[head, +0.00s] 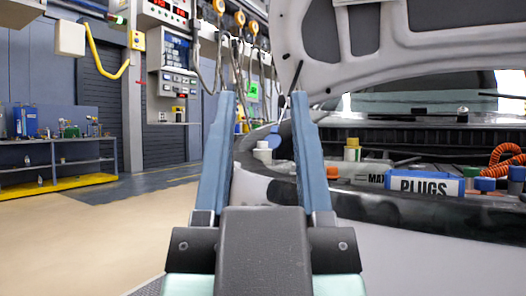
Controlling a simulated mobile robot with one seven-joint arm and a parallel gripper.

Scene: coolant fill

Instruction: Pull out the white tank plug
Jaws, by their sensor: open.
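My gripper (261,96) is open, its two blue fingers pointing forward with nothing gripped between them. A white plug (263,152) shows in the gap between the fingers, upright at the rim of the engine bay. It appears beyond the fingers and apart from them. A pale tank (376,178) marked MAX sits in the bay to the right of the gripper. A white piece with a yellow top (352,149) stands behind that tank. I cannot tell for sure which white piece is the tank plug.
A blue box labelled PLUGS (424,184) lies at the right. An orange cap (332,174) is close to the right finger. The raised hood (420,45) hangs over the bay. A workbench (60,160) stands far left, with open floor before it.

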